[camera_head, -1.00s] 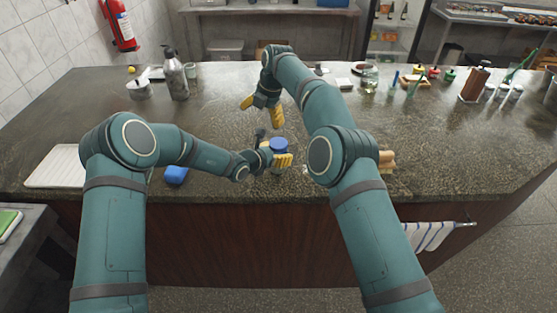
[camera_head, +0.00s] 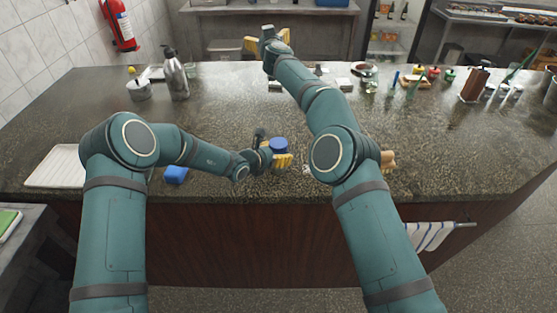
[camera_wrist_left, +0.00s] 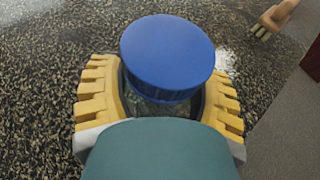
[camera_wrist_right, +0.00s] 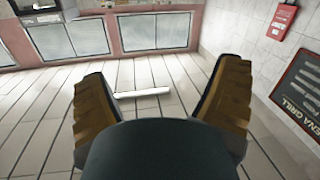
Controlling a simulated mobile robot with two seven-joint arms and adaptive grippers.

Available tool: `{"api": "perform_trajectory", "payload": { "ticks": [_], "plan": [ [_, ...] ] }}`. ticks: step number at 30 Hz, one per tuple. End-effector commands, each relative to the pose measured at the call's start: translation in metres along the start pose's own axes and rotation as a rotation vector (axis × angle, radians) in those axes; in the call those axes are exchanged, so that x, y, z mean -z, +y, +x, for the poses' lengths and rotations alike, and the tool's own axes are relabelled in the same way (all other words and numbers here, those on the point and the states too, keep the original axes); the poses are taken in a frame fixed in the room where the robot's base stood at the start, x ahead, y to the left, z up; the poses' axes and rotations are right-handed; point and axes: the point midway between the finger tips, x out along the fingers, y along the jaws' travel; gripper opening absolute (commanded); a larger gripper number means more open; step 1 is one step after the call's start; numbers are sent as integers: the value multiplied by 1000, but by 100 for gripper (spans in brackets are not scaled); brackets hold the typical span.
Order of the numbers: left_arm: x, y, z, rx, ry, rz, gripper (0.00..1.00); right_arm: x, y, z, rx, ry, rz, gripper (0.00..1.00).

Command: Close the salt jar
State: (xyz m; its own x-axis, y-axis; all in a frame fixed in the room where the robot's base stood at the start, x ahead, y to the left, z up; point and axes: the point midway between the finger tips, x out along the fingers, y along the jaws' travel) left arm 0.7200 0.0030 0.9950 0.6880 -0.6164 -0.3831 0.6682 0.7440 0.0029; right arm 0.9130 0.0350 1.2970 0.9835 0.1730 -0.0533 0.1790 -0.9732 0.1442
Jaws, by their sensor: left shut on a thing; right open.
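The salt jar with its round blue lid (camera_head: 279,144) stands near the front edge of the counter. The lid (camera_wrist_left: 166,50) sits on top of the jar in the left wrist view; it hides most of the jar, and I cannot tell how tightly it sits. My left gripper (camera_head: 276,157) is shut around the jar's body, with yellow fingers on both sides below the lid. My right gripper (camera_head: 267,43) is raised over the far side of the counter, away from the jar. In the right wrist view it is open and empty (camera_wrist_right: 163,95).
A blue item (camera_head: 176,175) lies left of the jar. A wooden-handled thing (camera_head: 387,159) lies to the right, partly behind my right arm. A steel bottle (camera_head: 175,75) and a small pot (camera_head: 139,89) stand at the back left.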

Motion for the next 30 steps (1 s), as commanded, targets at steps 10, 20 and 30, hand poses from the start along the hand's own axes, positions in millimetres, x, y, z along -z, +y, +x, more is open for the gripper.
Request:
{"api": "perform_trajectory", "payload": {
  "ticks": [10,20,30],
  "plan": [
    [-1,0,0,0,-2,0,0,-90,51,-30,-426,-388,629,89],
    [-1,0,0,0,-2,0,0,-173,18,-112,-765,-930,1054,89],
    [-1,0,0,0,-2,0,0,-188,-22,-178,-922,-1325,1176,89]
  ]
}}
